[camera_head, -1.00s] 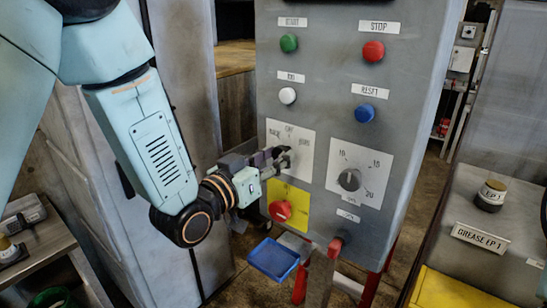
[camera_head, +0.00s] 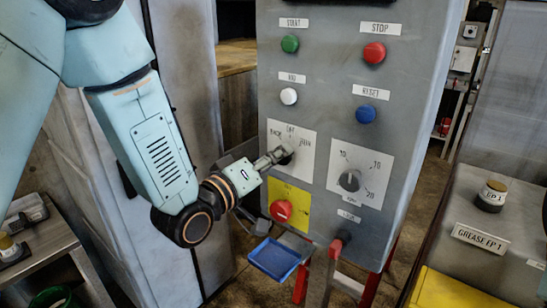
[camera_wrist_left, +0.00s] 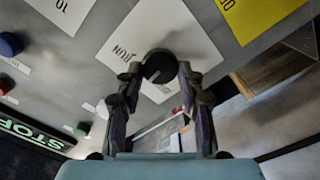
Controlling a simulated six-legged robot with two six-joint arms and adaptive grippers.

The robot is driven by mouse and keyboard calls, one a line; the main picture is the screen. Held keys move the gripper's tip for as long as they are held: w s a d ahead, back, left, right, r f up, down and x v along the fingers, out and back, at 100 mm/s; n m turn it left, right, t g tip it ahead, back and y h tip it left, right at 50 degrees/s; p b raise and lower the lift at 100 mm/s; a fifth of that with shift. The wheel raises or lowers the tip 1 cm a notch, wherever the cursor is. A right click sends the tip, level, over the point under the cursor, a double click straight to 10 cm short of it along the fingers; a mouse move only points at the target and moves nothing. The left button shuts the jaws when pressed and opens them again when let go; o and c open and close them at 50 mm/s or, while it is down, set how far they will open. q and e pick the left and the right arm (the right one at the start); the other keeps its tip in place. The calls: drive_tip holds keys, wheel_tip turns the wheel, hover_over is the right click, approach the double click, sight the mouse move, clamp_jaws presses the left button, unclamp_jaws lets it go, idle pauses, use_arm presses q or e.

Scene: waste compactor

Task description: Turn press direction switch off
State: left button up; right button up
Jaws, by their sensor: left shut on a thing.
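The press direction switch is a black rotary knob (camera_head: 285,156) on a white labelled plate (camera_head: 305,138) at the left of the grey control panel (camera_head: 330,95). My left gripper (camera_head: 280,155) reaches it from the left, and its fingers cover part of the knob. In the left wrist view the round black knob (camera_wrist_left: 160,66) sits between the two fingertips, which are closed on its sides. A light pointer line shows on the knob, but I cannot tell clearly which label it points at. My right gripper is not in view.
Green (camera_head: 290,44), red (camera_head: 374,53), white (camera_head: 289,97) and blue (camera_head: 366,114) buttons lie above. A dial (camera_head: 350,180) is to the right. A red knob (camera_head: 281,211) on a yellow plate and a blue tray (camera_head: 274,259) are below.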

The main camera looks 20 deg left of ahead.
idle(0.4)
use_arm(q)
drive_tip(key=o, duration=1.2)
drive_tip(key=shift+c, duration=0.2)
drive_tip(key=v, duration=0.7)
drive_tip(key=shift+s, duration=0.15)
drive_tip(key=shift+s, duration=0.1)
